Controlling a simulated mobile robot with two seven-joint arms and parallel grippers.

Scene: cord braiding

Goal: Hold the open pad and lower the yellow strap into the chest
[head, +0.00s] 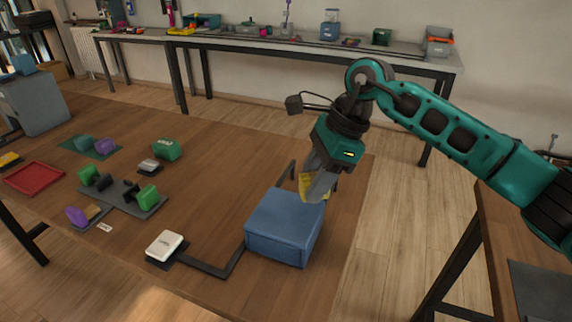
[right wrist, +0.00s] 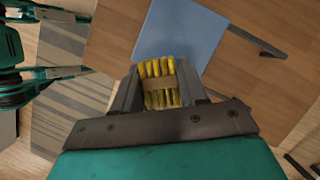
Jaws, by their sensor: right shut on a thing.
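The blue chest (head: 284,228) stands near the right end of the wooden table, its flat top looking closed. In the right wrist view its blue top (right wrist: 180,35) lies beyond the strap. The white pad (head: 166,245) sits on a dark base left of the chest; nothing touches it. My right gripper (head: 316,190) is shut on the yellow strap (head: 305,184), just above the chest's back right corner. The strap shows as several yellow cords with a tan band (right wrist: 158,84) between the fingers. My left gripper is not seen in the head view.
A dark strip (head: 208,268) runs from the pad to the chest. A dark grey fixture (head: 125,195) with green blocks, a red tray (head: 34,178) and a green block (head: 166,150) lie further left.

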